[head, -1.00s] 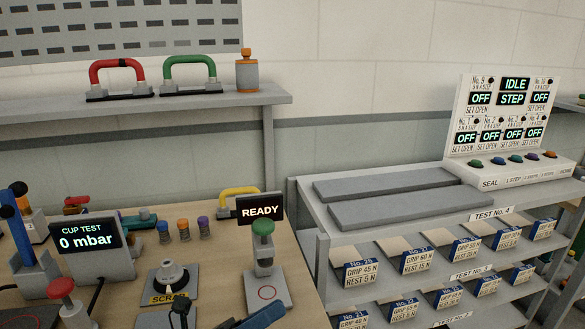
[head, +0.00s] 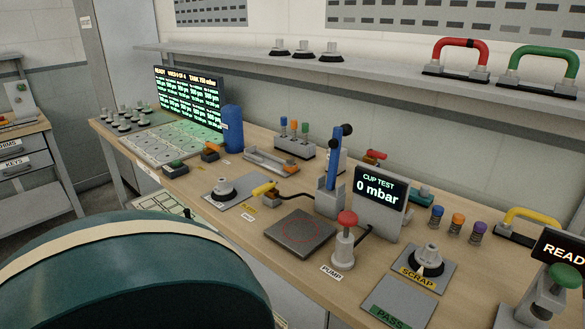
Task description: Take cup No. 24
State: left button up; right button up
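No label reading No. 24 can be made out, so I cannot tell which cup it is. Three dark suction cups with pale fittings (head: 304,50) stand on the wall shelf. Several small cups (head: 124,117) stand at the bench's far left end. One cup with a pale fitting (head: 223,188) sits on a grey plate left of the middle. Another cup (head: 429,260) sits on the plate marked SCRAP. Neither of my grippers is in view.
The bench (head: 300,187) holds a CUP TEST display (head: 379,191) at 0 mbar, a red-knobbed PUMP (head: 345,240), a blue post (head: 334,165) and a square pad (head: 302,234). A large teal rounded shape (head: 130,275) blocks the lower left; I cannot tell if it is mine.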

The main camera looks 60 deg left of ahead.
aim_at(224, 191)
jog(key=u, duration=2.3)
jog(key=j+z, duration=0.1)
jog(key=z, duration=0.3)
jog(key=j+z, duration=0.1)
jog(key=z, duration=0.35)
jog(key=i+j+z, duration=0.1)
jog(key=z, duration=0.3)
jog(key=j+z, duration=0.4)
jog(key=k+j+z, duration=0.2)
jog(key=j+z, duration=0.15)
jog(key=j, duration=0.25)
jog(key=k+j+z, duration=0.1)
jog(key=j, duration=0.25)
jog(key=k+j+z, duration=0.1)
jog(key=j, duration=0.25)
jog(key=k+j+z, duration=0.1)
jog(key=j, duration=0.25)
